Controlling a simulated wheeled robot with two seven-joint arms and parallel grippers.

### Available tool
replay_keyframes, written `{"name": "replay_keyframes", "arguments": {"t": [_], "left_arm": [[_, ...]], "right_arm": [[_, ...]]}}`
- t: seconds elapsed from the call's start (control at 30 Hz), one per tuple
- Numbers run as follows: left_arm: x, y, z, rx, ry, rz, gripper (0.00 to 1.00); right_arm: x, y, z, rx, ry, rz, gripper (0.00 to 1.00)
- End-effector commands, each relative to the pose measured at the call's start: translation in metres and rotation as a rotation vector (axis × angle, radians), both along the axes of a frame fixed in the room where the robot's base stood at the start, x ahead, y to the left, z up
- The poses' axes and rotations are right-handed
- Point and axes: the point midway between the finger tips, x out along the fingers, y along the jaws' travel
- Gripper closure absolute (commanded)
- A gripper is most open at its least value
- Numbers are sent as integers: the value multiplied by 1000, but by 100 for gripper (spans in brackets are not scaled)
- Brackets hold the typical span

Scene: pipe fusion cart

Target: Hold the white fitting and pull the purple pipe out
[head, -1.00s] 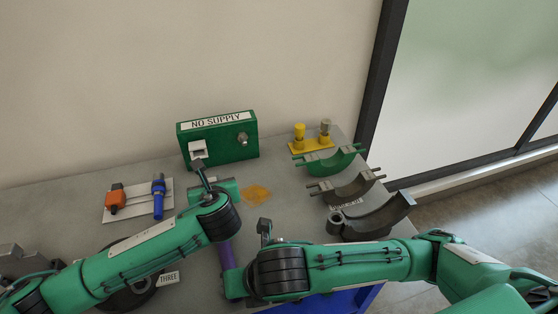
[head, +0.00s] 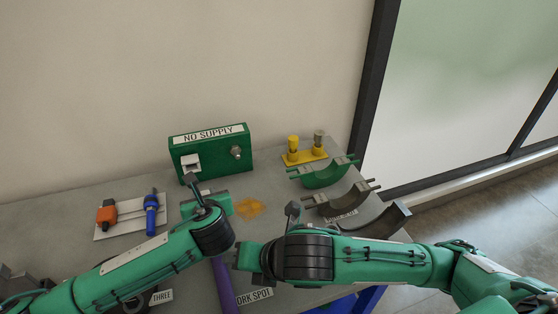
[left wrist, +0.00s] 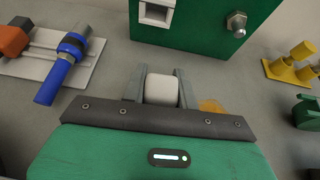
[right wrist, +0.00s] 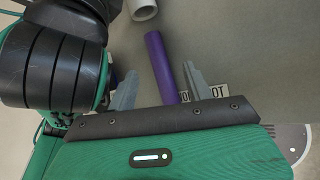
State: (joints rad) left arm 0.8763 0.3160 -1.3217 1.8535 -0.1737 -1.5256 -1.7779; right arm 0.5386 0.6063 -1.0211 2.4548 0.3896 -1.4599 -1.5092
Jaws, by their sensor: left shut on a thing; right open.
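The white fitting (left wrist: 161,90) is between the fingers of my left gripper (left wrist: 160,78), which is shut on it in the left wrist view. The fitting's round open end (right wrist: 143,8) shows at the top of the right wrist view. The purple pipe (right wrist: 161,62) lies below it, with a gap between the pipe's end and the fitting. My right gripper (right wrist: 160,80) is open, with the pipe between its spread fingers and not clamped. In the head view the purple pipe (head: 223,284) lies on the grey worktop, and my left gripper hides the fitting.
A green NO SUPPLY box (head: 212,151) stands behind. Orange and blue tools on a white plate (head: 130,219) lie at left. Yellow posts (head: 304,151) and curved clamp halves (head: 324,173) line the right. A WORK SPOT label (head: 254,297) is by the pipe.

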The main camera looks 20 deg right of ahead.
Motion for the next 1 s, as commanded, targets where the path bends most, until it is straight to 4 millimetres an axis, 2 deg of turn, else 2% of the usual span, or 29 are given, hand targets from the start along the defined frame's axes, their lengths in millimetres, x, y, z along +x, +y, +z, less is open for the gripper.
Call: {"name": "replay_keyframes", "arguments": {"t": [0.23, 0.4, 1.0], "left_arm": [[-2, 0, -5, 3, 9, -2, 100], [-2, 0, -5, 3, 10, -2, 100], [-2, 0, -6, 4, 11, -2, 100]], "right_arm": [[15, -18, -5, 137, -97, -129, 49], [36, -35, -1, 229, -192, -200, 49], [132, -95, 45, 397, -428, -335, 49]]}}
